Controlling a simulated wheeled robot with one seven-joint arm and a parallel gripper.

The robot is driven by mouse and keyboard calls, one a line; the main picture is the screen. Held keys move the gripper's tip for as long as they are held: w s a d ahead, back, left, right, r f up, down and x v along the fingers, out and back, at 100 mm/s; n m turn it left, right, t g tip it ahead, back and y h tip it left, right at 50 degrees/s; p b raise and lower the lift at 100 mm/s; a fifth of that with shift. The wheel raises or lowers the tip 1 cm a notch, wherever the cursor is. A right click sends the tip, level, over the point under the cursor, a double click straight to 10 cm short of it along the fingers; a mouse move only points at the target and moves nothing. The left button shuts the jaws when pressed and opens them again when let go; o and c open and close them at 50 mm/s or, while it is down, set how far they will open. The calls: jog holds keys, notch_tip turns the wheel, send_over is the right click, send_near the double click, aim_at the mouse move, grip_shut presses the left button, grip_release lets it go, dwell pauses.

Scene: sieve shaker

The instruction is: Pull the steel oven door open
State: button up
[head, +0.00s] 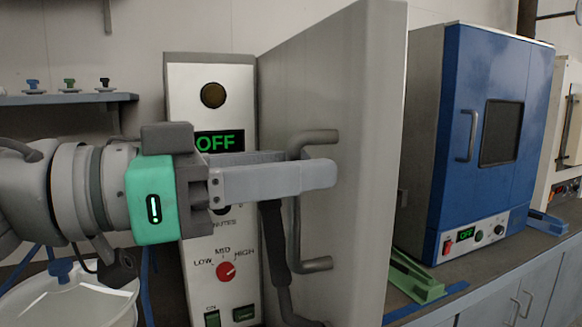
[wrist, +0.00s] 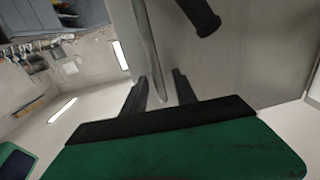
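The steel oven door (head: 350,90) is a large grey slab, swung out at an angle from the control panel, its thick edge towards me. A grey bar handle (head: 315,264) stands on its face. My gripper (head: 305,172) reaches in from the left at the upper part of the handle. In the wrist view, the handle bar (wrist: 147,35) passes between the two dark fingers (wrist: 160,80). The fingers are apart, with a gap beside the bar, so they look open around it. The oven's inside is hidden behind the door.
The control panel (head: 213,85) shows OFF and a red knob. A black-gripped lever (head: 273,235) hangs below my gripper and shows in the wrist view (wrist: 200,18). A blue oven (head: 465,120) and a green object (head: 418,280) are on the bench at right.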

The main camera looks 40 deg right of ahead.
jog(key=p+v, duration=0.7)
jog(key=shift+a+p, duration=0.3)
jog(key=shift+a, duration=0.1)
jog(key=shift+w, duration=0.1)
